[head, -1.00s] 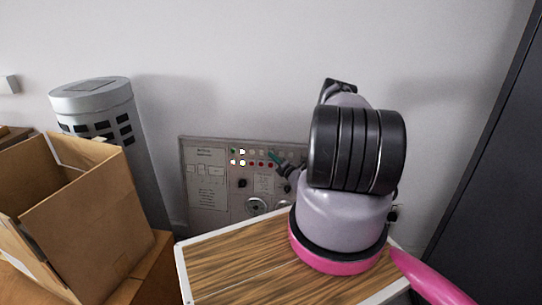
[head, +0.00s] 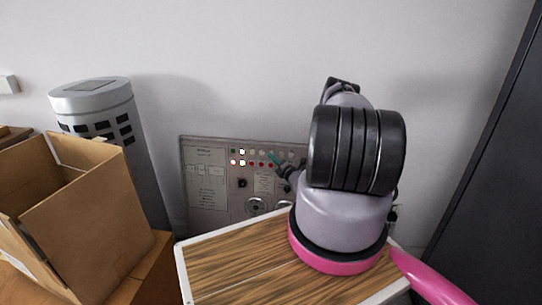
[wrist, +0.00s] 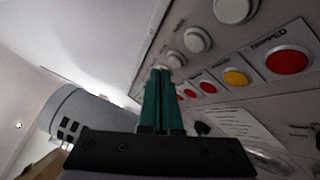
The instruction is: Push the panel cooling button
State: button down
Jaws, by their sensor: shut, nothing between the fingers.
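The grey control panel (head: 207,190) stands against the wall behind the wooden-topped surface, its right part hidden by my arm. It carries rows of small coloured buttons and lamps. My gripper (head: 271,155) is at the upper button rows. In the wrist view its green fingers (wrist: 160,72) are shut together and empty. Their tips overlap the lower edge of a white round button (wrist: 175,59); I cannot tell if they touch it. More white buttons (wrist: 197,40) run up to the right, above red ones and a yellow one (wrist: 236,78). I cannot read which is the cooling button.
An open cardboard box (head: 88,220) stands at the left, before a grey cylinder (head: 92,96) with dark slots. The wooden top (head: 235,262) is bare except for my arm above it. A dark cabinet (head: 490,190) stands at the right.

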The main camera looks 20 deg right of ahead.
jog(key=shift+s+a+r, duration=0.15)
jog(key=shift+s+a, duration=0.3)
jog(key=shift+s, duration=0.25)
jog(key=shift+s+a+r, duration=0.2)
jog(key=shift+s+a, duration=0.25)
jog(key=shift+s, duration=0.2)
jog(key=shift+s+a+r, duration=0.15)
jog(key=shift+s+a, duration=0.3)
jog(key=shift+s, duration=0.25)
